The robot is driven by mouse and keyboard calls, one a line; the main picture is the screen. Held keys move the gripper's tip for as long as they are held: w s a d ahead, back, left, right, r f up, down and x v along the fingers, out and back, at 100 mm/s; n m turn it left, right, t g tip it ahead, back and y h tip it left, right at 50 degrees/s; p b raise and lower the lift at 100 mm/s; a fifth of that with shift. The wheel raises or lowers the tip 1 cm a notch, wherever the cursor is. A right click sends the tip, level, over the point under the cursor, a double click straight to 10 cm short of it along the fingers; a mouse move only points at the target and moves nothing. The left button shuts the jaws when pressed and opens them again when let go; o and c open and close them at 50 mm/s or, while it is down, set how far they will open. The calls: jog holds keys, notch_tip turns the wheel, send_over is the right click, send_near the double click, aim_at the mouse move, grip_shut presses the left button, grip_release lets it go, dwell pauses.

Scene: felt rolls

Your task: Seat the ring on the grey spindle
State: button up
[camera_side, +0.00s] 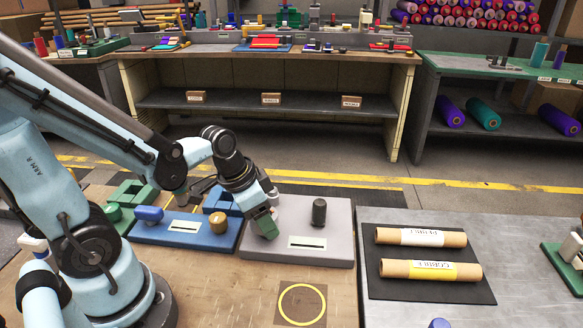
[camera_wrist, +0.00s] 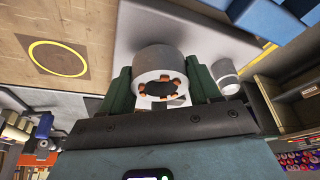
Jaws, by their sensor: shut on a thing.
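The ring (camera_wrist: 160,57) is a thick pale grey band with copper-coloured pieces inside its bore. In the wrist view it sits between the two green fingers of my gripper (camera_wrist: 163,82), which is shut on it. The grey spindle (camera_side: 319,211) stands upright on the pale grey board (camera_side: 338,262); it also shows in the wrist view (camera_wrist: 225,77), to the right of the ring and apart from it. In the side view my gripper (camera_side: 265,223) is over the left part of the board, left of the spindle. There the ring is not clearly visible, and its height is hard to judge.
A blue board (camera_side: 185,232) with a gold peg (camera_side: 217,223) and a blue peg lies just left. A yellow circle (camera_side: 302,303) marks the bench in front. Two tan rolls (camera_side: 430,269) lie on a black mat at right. A white label (camera_side: 307,243) is on the grey board.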

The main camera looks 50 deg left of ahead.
jog(key=shift+f, duration=0.8)
dwell(0.7)
jog(key=o, duration=1.6)
jog(key=shift+r, duration=0.15)
jog(key=shift+v, duration=5.9)
jog(key=shift+s, duration=0.1)
